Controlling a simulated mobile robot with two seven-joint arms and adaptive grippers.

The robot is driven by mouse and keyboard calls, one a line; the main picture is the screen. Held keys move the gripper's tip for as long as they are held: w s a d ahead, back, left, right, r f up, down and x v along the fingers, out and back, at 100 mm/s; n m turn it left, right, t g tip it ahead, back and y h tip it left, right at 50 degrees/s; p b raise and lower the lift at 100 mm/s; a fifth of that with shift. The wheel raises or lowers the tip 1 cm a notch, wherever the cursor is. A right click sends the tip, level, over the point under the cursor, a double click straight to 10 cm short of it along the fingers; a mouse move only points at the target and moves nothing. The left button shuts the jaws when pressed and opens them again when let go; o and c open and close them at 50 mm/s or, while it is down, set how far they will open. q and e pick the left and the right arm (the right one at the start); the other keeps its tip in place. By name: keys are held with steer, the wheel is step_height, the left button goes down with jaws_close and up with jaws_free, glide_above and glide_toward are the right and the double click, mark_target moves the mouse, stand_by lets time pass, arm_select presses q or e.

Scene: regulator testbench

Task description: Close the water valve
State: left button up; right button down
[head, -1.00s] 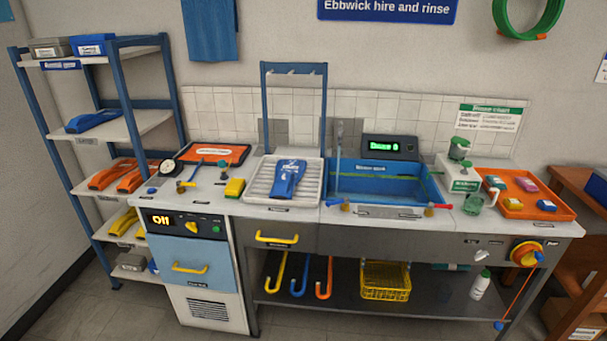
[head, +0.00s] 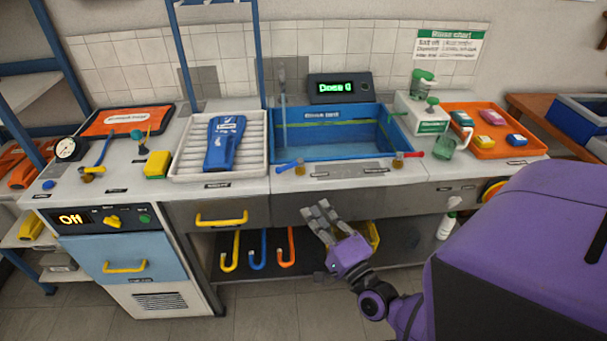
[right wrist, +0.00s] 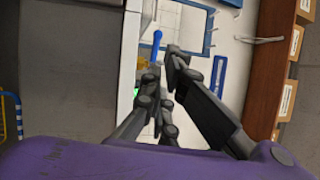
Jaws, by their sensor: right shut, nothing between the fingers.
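A blue-handled valve (head: 290,167) with a brass body sits at the sink's front left edge, its lever pointing left. A red-handled valve (head: 407,156) sits at the front right edge. I cannot tell which label reads water. A pale blue vertical column (head: 283,105) stands over the blue sink (head: 325,146); I cannot tell if it is running water. My right gripper (head: 318,217) is shut and empty, in front of the counter below the blue-handled valve and apart from it. In the right wrist view, a blue lever (right wrist: 157,40) shows beyond the fingers (right wrist: 168,80). My left gripper is out of view.
A white ribbed tray (head: 180,166) holding a blue item is left of the sink. A yellow drawer handle (head: 222,219) sticks out in front.

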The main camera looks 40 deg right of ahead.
mark_target(286, 169)
steer(key=p+x, duration=0.2)
steer(key=x, duration=1)
steer(key=shift+r, duration=0.1)
steer(key=shift+w+d, duration=0.1)
steer(key=shift+w, duration=0.45)
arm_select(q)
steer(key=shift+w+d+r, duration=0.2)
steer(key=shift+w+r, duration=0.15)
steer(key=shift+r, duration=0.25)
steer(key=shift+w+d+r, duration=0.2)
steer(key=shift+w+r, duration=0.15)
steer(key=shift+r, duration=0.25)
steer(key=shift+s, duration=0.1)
